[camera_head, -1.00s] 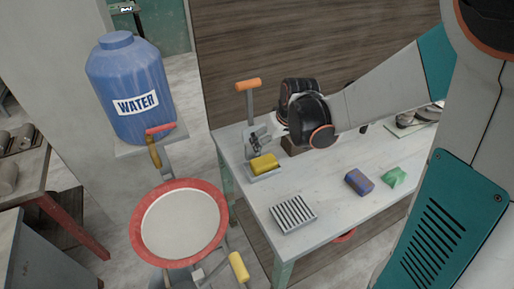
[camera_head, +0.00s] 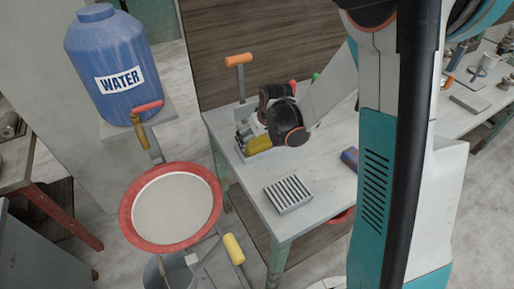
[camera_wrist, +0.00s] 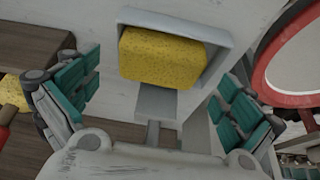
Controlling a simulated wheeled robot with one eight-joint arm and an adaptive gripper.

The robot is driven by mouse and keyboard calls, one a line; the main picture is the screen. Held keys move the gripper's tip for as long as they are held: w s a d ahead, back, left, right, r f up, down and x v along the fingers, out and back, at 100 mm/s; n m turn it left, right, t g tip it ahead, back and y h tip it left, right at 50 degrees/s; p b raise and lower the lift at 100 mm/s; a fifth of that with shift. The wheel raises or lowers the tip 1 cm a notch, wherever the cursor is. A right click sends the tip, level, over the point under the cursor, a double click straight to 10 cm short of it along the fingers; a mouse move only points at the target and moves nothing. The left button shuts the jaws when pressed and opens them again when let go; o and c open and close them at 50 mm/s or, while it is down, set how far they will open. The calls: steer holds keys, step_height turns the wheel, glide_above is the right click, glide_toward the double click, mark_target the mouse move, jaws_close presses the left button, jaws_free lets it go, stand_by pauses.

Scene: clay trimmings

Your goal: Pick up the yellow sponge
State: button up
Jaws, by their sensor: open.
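The yellow sponge (camera_wrist: 163,56) lies in a shallow grey tray (camera_wrist: 224,42) in the wrist view. In the head view the sponge (camera_head: 260,144) shows at the table's left end, partly covered by my wrist. My gripper (camera_wrist: 158,95) is open and empty, with one teal-padded finger on the left of the sponge and one on the right. The fingers look apart from the sponge; how high they are above it is hard to tell. In the head view my gripper (camera_head: 243,137) is small and partly hidden beside the sponge.
An orange-handled tool (camera_head: 239,60) stands behind the sponge. A ribbed grey block (camera_head: 288,194) lies nearer on the table. A red-rimmed basin (camera_head: 171,205) is left of the table, below a blue water barrel (camera_head: 112,62). A blue block (camera_head: 350,158) is partly hidden by my arm.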

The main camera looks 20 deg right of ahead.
steer(key=shift+w+f, duration=0.3)
steer(key=shift+f, duration=0.35)
steer(key=shift+r, duration=0.1)
steer(key=shift+c, duration=0.2)
steer(key=c, duration=0.9)
steer(key=shift+c, duration=0.2)
